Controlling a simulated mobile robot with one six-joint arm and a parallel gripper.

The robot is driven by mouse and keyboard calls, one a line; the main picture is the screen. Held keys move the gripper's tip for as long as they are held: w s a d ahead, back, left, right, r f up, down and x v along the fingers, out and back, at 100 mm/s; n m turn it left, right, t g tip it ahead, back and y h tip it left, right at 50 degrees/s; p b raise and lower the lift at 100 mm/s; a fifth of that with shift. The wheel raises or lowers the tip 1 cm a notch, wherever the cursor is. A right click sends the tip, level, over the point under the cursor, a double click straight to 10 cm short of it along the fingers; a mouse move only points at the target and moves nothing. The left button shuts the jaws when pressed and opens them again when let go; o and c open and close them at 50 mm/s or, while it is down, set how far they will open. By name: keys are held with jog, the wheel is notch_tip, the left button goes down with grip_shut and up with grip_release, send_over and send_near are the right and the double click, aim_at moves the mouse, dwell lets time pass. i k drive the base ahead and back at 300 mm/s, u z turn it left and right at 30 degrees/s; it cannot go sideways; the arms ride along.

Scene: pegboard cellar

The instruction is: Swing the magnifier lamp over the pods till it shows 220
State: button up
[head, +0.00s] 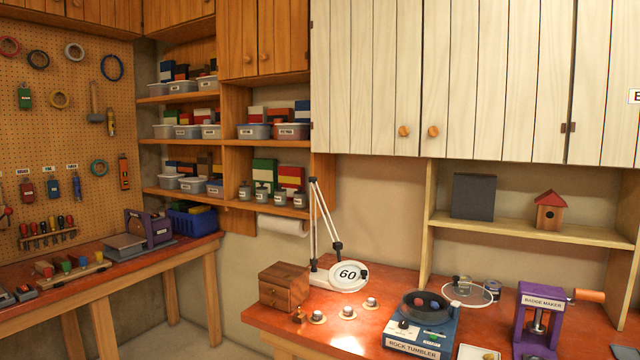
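The magnifier lamp (326,215) stands on the red-brown bench at the centre. Its thin white arm rises, bends at the top and comes down to a round white head (348,275), which shows 60. Three small grey-topped pieces on pale round bases, which look like the pods, sit in front of the head: a left one (318,316), a middle one (347,312) and a right one (371,303). The head is behind them in the picture, not over them. My gripper is not in view.
A small wooden drawer box (284,286) stands left of the lamp. The rock tumbler (421,325) and purple badge maker (538,320) stand to the right. Shelves with tubs (182,131) fill the back corner.

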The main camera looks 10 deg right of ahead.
aim_at(349, 276)
jog(key=u, duration=0.1)
jog(key=i, duration=0.95)
jog(key=z, duration=0.05)
